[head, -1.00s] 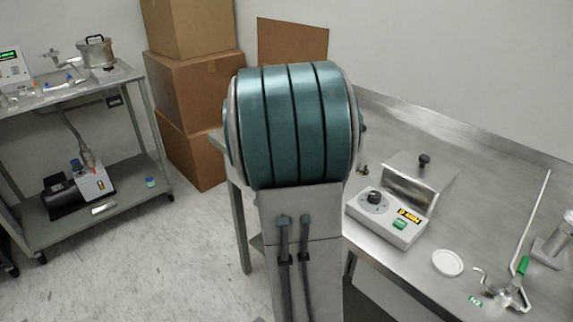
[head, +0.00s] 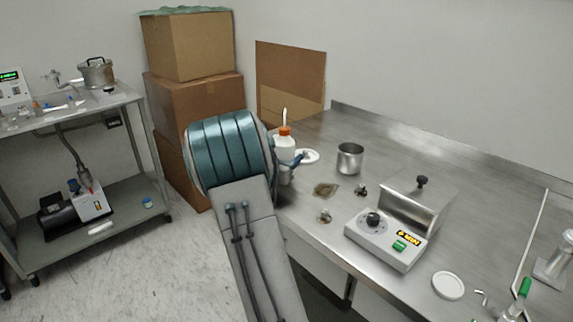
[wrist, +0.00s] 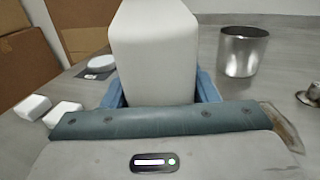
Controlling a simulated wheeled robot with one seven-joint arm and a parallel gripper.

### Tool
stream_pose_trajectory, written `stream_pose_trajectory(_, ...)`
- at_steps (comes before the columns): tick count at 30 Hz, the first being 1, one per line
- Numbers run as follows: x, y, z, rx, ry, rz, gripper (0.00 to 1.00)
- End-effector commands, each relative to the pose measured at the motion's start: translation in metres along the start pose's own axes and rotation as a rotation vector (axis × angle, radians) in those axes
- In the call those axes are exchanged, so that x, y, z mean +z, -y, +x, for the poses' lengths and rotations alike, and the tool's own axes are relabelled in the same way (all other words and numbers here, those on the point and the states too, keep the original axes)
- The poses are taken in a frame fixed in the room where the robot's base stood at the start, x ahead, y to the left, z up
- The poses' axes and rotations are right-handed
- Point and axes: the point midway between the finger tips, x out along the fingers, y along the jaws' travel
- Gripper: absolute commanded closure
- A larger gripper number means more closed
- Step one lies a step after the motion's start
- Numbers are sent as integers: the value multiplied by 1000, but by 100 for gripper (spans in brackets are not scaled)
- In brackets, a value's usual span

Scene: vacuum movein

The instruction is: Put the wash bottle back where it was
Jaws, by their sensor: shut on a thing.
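The wash bottle (head: 285,146) has a white body, an orange cap and a pale spout. It is upright at the far left end of the steel bench (head: 395,150). My gripper (head: 292,165) is shut on it; its blue finger shows beside the bottle in the head view. In the wrist view, the white bottle body (wrist: 155,50) stands between the blue fingers (wrist: 160,92). My arm hides the lower bottle in the head view. I cannot tell whether its base touches the bench.
A steel cup (head: 350,159) stands to the right of the bottle, and a white disc (head: 308,156) lies just behind it. A brown patch (head: 325,189) and small metal fittings (head: 325,216) lie nearer. A control box (head: 385,240) is further right. Cardboard boxes (head: 195,100) are stacked at left.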

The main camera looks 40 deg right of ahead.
Motion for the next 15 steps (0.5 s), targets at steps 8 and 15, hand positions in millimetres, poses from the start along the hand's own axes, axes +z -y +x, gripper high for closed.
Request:
stream_pose_trajectory(8, -20, 0, 0, 0, 1, 0, 56)
stream_pose_trajectory(15, -25, 0, 0, 0, 1, 0, 56)
